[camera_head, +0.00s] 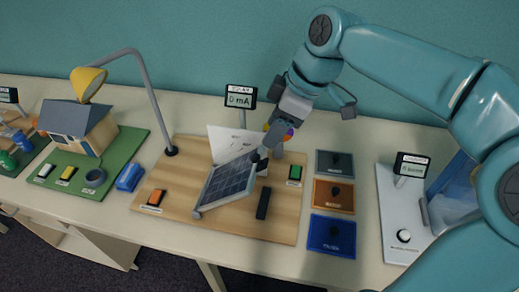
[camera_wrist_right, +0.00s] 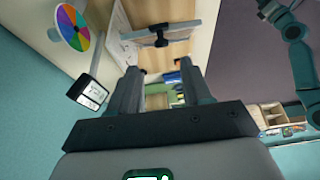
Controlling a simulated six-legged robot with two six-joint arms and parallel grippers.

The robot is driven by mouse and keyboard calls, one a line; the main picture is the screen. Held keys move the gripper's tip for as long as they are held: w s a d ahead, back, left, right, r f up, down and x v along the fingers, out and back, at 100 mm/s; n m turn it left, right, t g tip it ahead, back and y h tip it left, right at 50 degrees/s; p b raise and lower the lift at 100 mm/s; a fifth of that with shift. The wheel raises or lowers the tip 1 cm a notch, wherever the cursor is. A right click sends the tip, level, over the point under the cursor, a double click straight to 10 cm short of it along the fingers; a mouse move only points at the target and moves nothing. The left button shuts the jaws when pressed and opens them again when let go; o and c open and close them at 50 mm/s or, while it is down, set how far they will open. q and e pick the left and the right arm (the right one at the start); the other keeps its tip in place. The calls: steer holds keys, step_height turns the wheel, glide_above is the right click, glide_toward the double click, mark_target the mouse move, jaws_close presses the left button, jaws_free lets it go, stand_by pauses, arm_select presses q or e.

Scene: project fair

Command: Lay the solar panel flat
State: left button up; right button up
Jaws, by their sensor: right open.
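The solar panel (camera_head: 225,185) is a dark gridded plate with a light frame, standing tilted on a wooden board (camera_head: 185,205) in the head view. In the right wrist view the panel (camera_wrist_right: 185,27) shows nearly edge-on, with a dark bracket at its middle. My right gripper (camera_head: 268,150) is at the panel's upper right edge in the head view; I cannot tell whether it touches. Its fingers (camera_wrist_right: 160,82) are apart, with the panel beyond their tips and nothing seen held. My left gripper does not show.
A meter (camera_head: 241,98) reading 0 mA and a colour wheel (camera_wrist_right: 72,27) stand behind the panel. An orange switch (camera_head: 154,198), a black block (camera_head: 263,203) and a green switch (camera_head: 295,173) are on the board. A lamp (camera_head: 89,82) hangs over a model house (camera_head: 78,125) at left.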

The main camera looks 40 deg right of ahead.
mark_target(256, 155)
steer(key=x, duration=0.7)
steer(key=shift+a+f, duration=0.2)
steer(key=shift+f, duration=0.1)
steer(key=shift+w+f, duration=0.3)
steer(key=shift+f, duration=0.1)
steer(key=shift+s+a+r, duration=0.15)
steer(key=shift+s+a, duration=0.05)
steer(key=shift+w+d, duration=0.1)
jaws_close()
